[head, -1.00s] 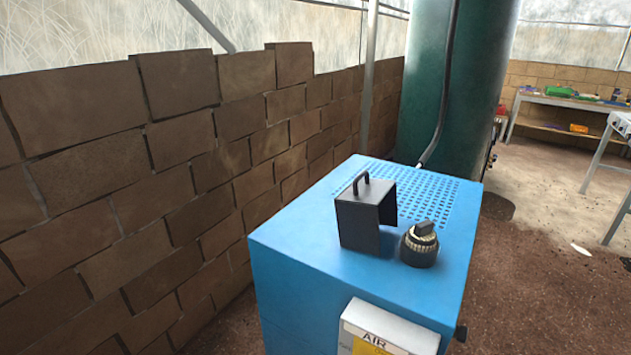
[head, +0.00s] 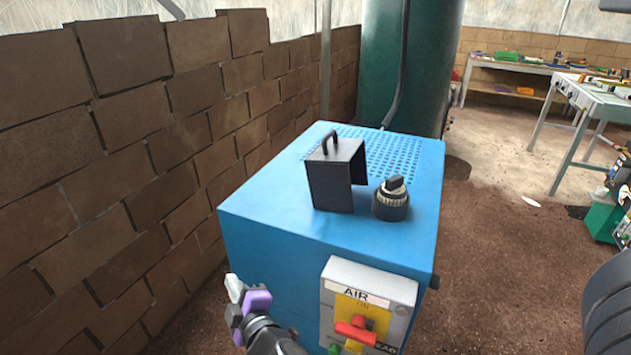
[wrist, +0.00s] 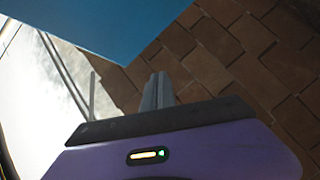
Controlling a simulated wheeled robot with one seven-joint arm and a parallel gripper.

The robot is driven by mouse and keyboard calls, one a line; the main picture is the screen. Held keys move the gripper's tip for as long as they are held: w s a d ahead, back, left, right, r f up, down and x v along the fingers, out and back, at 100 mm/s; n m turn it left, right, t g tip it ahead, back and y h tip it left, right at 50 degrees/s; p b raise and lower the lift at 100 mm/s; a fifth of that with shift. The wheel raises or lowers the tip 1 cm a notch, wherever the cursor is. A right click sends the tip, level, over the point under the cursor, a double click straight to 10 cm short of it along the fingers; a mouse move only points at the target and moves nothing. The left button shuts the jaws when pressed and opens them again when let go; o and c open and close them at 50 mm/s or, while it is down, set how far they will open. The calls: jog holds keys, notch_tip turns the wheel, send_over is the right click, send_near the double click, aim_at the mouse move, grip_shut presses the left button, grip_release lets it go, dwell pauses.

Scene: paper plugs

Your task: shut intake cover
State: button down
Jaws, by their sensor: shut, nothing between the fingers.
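The intake cover (head: 330,182) looks to be the black box-shaped hood with a loop handle on top. It stands raised on the blue machine (head: 265,240), its open side facing right. A black round fitting (head: 391,204) with a pale ribbed ring and a knob sits just right of it, uncovered. My gripper (head: 236,289) is low at the machine's front left, below its top and well apart from the cover. In the wrist view its grey fingers (wrist: 156,92) are together and empty. The cover is not visible in the wrist view.
A control box (head: 402,295) marked AIR, with a red knob (head: 356,330), juts from the machine's front. A brick wall (head: 110,210) runs along the left. A green tank (head: 400,70) stands behind. Open floor (head: 500,260) lies to the right, with tables (head: 600,100) beyond.

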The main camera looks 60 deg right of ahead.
aim_at(316, 152)
jog(key=w+d+r+m+g+h+b, duration=0.1)
jog(key=w+d+r+g+h, duration=0.2)
jog(key=w+d+r+h, duration=0.65)
jog(key=s+d+r+m+g+p, duration=0.1)
jog(key=s+d+r+g, duration=0.3)
jog(key=d, duration=0.2)
jog(key=s+d+r+m+g+h+p, duration=0.1)
jog(key=s+d+r+g, duration=0.4)
jog(key=d, duration=0.2)
jog(key=s+d+r+g+p, duration=0.1)
jog(key=s+d+r+g, duration=0.3)
jog(key=d, duration=0.3)
jog(key=shift+s+d+r+m+g+h+p, duration=0.15)
jog(key=shift+s+r+m+g+h+p, duration=0.15)
jog(key=shift+r+m+p, duration=0.15)
jog(key=shift+s+r, duration=0.1)
jog(key=shift+s, duration=0.3)
jog(key=shift+s+d+r, duration=0.1)
